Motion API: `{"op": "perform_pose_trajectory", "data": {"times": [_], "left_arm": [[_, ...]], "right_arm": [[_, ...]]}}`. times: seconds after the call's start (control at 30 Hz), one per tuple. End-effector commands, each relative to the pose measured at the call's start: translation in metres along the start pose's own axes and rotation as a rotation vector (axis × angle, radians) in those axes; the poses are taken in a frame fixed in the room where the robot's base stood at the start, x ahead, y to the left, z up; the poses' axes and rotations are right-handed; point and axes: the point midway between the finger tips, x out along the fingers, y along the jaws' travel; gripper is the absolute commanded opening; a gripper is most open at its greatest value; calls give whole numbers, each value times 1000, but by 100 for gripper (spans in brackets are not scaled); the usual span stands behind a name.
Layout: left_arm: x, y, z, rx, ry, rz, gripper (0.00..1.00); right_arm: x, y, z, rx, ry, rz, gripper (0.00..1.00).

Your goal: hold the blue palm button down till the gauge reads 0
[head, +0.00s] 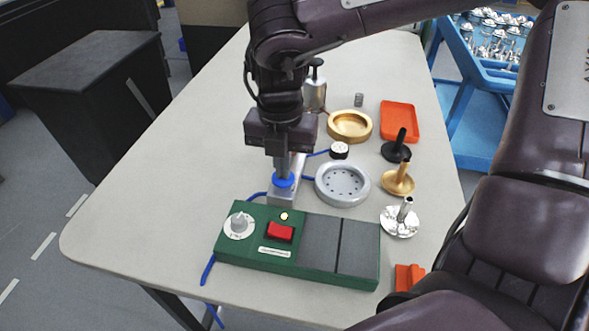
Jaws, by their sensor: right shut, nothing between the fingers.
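The blue palm button (284,182) sits on a grey block (281,198) on the table, behind the green control box. My right gripper (283,172) points straight down, shut and empty, with its fingertips at the top of the button. They appear to touch it, but I cannot tell how far the button is pressed. A small black round piece with a white face (339,149), probably the gauge, stands to the right of the gripper. Its reading is too small to make out. My left gripper is not in view.
A silver round housing (342,184), a brass ring (349,126) and an orange tray (399,121) lie to the right. The table's left side is clear.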

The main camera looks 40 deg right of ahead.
Motion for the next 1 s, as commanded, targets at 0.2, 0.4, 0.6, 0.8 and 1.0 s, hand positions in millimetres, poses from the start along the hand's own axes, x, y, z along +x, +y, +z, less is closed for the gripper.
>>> {"op": "perform_pose_trajectory", "data": {"times": [0.2,0.4,0.6,0.8,1.0], "left_arm": [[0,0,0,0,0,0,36],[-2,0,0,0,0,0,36],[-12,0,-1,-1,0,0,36],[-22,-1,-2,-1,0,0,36],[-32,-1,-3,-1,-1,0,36]], "right_arm": [[1,-1,-1,-1,3,-2,0],[-2,0,-1,-1,2,-2,0],[-15,0,0,-1,1,-1,0],[-30,0,0,-1,1,-2,0],[-44,0,0,-1,-1,-1,0]]}}
